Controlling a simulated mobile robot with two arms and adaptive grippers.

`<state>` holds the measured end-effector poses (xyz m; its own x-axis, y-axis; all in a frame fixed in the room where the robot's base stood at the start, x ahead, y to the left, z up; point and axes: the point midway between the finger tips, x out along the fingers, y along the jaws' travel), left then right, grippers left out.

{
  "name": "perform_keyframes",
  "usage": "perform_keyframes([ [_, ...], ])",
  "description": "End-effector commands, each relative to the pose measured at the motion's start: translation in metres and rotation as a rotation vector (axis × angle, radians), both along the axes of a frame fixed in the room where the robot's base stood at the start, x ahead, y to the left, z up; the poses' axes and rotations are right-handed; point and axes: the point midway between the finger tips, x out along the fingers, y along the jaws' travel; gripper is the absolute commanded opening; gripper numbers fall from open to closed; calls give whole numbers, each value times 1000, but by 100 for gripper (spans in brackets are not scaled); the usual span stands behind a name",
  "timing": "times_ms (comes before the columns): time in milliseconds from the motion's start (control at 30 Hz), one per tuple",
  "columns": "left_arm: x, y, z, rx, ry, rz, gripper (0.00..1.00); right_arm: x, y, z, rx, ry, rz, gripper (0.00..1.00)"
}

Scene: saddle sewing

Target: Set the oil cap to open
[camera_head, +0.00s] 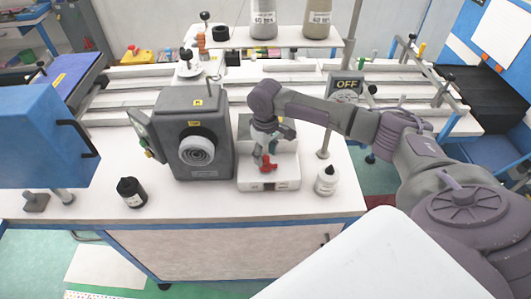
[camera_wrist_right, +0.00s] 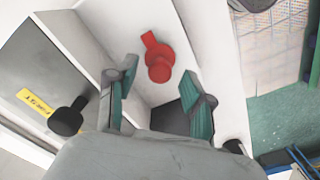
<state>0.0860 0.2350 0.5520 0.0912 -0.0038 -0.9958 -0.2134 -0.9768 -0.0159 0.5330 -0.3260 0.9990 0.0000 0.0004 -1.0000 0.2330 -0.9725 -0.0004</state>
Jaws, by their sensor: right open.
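A red cap with a short lever-like tab, which looks like the oil cap (camera_head: 268,163), sits on the white base (camera_head: 285,184) beside the grey machine. In the right wrist view the red cap (camera_wrist_right: 159,60) lies just beyond the fingertips, with its tab pointing up and slightly left. My right gripper (camera_head: 266,149) is above and just behind the cap in the head view. In the wrist view my right gripper (camera_wrist_right: 158,92) has its green-padded fingers spread apart with nothing between them. My left gripper is not in view.
The dark grey machine (camera_head: 195,135) stands close left of the gripper. A blue box (camera_head: 45,140) fills the left side. An OFF sign (camera_head: 346,85) stands behind.

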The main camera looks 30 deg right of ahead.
Motion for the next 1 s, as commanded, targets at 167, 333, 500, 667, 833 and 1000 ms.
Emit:
perform_keyframes([
  [167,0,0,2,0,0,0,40,0,0,-10,-1,1,1,52],
  [333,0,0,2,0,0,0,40,0,0,-11,-1,0,1,52],
  [500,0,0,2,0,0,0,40,0,0,-11,-1,0,1,38],
  [667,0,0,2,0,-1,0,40,0,0,-11,-1,0,1,12],
  [833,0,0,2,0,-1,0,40,0,0,-11,-1,0,1,0],
  [1000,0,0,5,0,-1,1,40,-1,0,-10,-1,0,16,0],
])
